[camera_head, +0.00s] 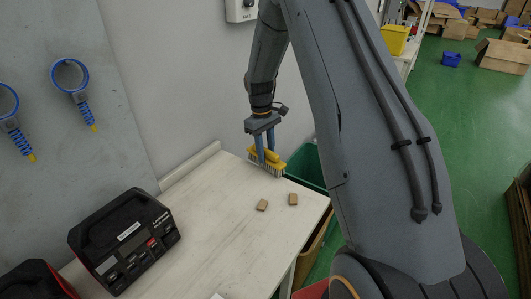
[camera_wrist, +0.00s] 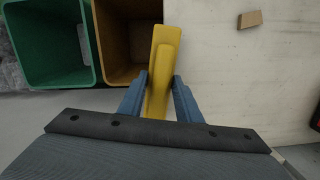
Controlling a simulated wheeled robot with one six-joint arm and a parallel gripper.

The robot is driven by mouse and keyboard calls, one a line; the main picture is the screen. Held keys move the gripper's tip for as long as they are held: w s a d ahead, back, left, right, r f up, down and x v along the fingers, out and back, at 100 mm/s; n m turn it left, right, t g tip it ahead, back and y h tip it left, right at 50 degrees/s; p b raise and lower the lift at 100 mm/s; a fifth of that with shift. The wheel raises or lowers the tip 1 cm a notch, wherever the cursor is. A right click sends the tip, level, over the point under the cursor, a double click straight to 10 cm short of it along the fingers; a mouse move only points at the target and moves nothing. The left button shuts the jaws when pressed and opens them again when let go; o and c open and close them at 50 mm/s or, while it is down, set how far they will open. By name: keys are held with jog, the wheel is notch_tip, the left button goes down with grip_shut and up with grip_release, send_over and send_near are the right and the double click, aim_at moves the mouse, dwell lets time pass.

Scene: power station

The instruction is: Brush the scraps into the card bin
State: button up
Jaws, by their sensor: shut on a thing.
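My gripper (camera_head: 265,155) is shut on a yellow brush (camera_head: 272,166), with bristles pointing down at the far right corner of the white table. In the wrist view the yellow brush (camera_wrist: 165,50) sits between the blue fingers of my gripper (camera_wrist: 158,90). Two small brown scraps, a left scrap (camera_head: 262,205) and a right scrap (camera_head: 293,199), lie on the table nearer the camera than the brush. One scrap (camera_wrist: 250,19) shows in the wrist view. The brown card bin (camera_wrist: 125,45) stands beside the table edge. My arm partly hides it in the head view (camera_head: 315,240).
A green bin (camera_wrist: 45,45) stands beside the brown one, and also shows in the head view (camera_head: 307,166). A black device (camera_head: 125,240) sits on the left of the table (camera_head: 215,235). A raised strip (camera_head: 190,167) runs along the wall edge. The table's middle is clear.

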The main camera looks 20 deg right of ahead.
jog(key=shift+r+p, duration=1.95)
jog(key=shift+r, duration=1.6)
